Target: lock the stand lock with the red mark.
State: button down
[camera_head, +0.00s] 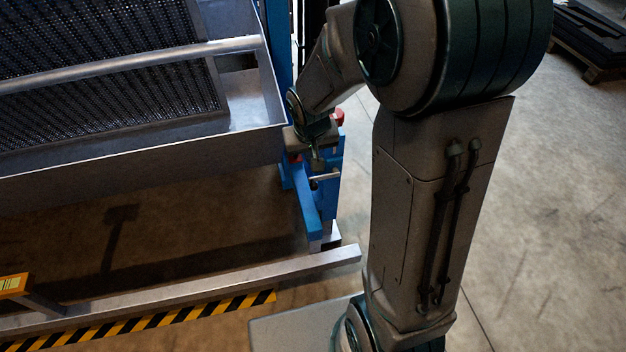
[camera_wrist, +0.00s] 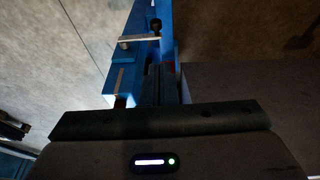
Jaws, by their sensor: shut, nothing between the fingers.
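The blue stand (camera_head: 328,190) is at the right end of the grey metal sieve frame in the head view, and it also shows in the wrist view (camera_wrist: 125,75). A metal lever (camera_head: 325,177) sticks out sideways from it; in the wrist view a pale lever (camera_wrist: 138,38) lies crosswise beside a dark round pin. I cannot tell which is the lock's mark. My gripper (camera_wrist: 160,78) is shut and empty, close against the stand; contact is unclear.
The metal tray (camera_head: 140,162) with dark mesh panels fills the upper left. A metal floor rail (camera_head: 180,292) and black-yellow striped tape (camera_head: 190,312) run below it. Open concrete floor lies to the right, with a pallet (camera_head: 592,45) at the top right.

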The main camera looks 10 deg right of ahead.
jog(key=b, duration=0.5)
send_near(313, 184)
jog(key=x, duration=0.5)
jog(key=shift+w+f, duration=0.2)
jog(key=shift+w, duration=0.05)
jog(key=shift+f, duration=0.5)
jog(key=shift+w+f+b, duration=0.1)
jog(key=shift+f+b, duration=0.05)
jog(key=shift+b, duration=0.35)
